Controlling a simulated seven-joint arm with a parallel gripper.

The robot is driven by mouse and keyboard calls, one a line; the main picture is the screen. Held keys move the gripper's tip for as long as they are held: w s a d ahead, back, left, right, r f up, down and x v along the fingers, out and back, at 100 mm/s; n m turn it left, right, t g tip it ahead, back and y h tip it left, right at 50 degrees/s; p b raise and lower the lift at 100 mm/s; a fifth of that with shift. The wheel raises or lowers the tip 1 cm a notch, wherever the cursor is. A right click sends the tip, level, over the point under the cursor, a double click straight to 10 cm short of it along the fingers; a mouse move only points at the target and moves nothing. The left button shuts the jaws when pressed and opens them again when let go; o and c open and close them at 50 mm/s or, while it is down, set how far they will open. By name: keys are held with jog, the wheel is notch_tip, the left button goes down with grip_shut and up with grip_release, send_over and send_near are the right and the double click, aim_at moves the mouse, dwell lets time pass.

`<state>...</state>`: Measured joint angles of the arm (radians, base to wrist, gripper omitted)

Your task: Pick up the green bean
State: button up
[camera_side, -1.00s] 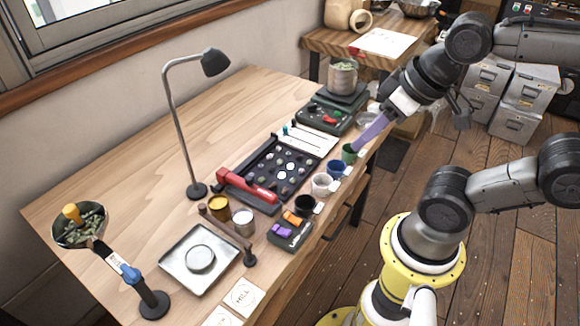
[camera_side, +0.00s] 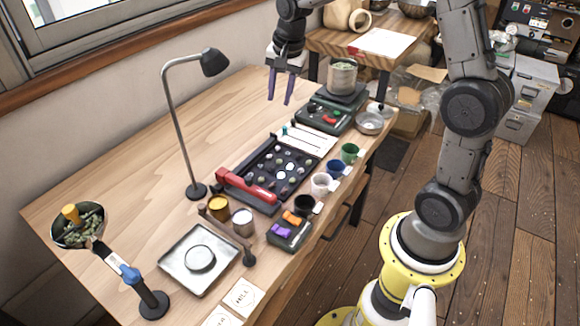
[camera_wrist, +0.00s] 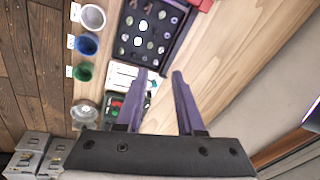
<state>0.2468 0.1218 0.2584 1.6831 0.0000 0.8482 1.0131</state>
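A black sorting tray (camera_side: 243,177) with several small beans in its compartments lies mid-table; it also shows at the top of the wrist view (camera_wrist: 183,32). The beans look pale, grey, brown and greenish, and are too small for me to single out one green bean with certainty. My gripper (camera_side: 279,99) has two purple fingers, which stand apart with nothing visible between them. It hangs above the table, beyond the tray on the window side. In the wrist view the fingers (camera_wrist: 160,74) point toward the tray, with a clear gap between them.
Green (camera_side: 349,152), blue (camera_side: 335,168), white (camera_side: 321,184) and black cups line the table's front edge. A red-handled tool (camera_side: 247,186) lies along the tray. A lamp (camera_side: 180,130) stands behind it. A scale with a jar (camera_side: 342,78) stands at the far end. The back left table is clear.

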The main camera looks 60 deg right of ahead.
jog(key=w+d+f+m+g, duration=0.15)
jog(key=d+f, duration=0.35)
jog(key=f, duration=0.5)
jog(key=g, duration=0.1)
send_over(290, 164)
jog(key=shift+y, duration=0.3)
jog(key=f, duration=1)
jog(key=shift+s, duration=0.2)
jog(key=shift+w+a+f, duration=0.1)
jog(key=shift+w+f, duration=0.05)
jog(key=shift+f, duration=2.9)
grip_shut()
